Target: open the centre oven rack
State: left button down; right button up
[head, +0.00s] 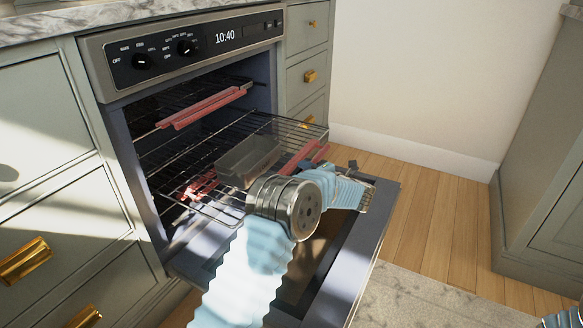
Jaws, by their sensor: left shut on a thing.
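The oven (200,45) stands open with its door (378,225) folded down. The centre rack (285,131) is a wire grid that sticks out of the oven over the door. It has a red strip (305,157) along its front edge and carries a grey rectangular pan (250,153). My left gripper (340,172) is at the rack's front, shut on the rack. My own wrist covers the middle of the front edge and much of the grip. Only a striped blue bit, likely of my right arm, shows in the bottom right corner; its gripper is out of view.
An upper rack (205,105) with a red front strip sits inside the oven. Cabinets with brass handles (25,262) flank the oven. Wooden floor (440,215) and a rug (430,300) lie clear to the right, before another cabinet (545,220).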

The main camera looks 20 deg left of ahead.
pick_arm(q)
jog(key=shift+s+d+f, duration=0.1)
jog(key=shift+d, duration=0.85)
jog(key=c, duration=1)
grip_release()
jog(key=p+v, duration=0.1)
jog(key=v, duration=1.2)
jog(key=shift+d+r+p, duration=0.25)
jog(key=shift+d+p, duration=0.1)
jog(key=shift+s+r, duration=0.1)
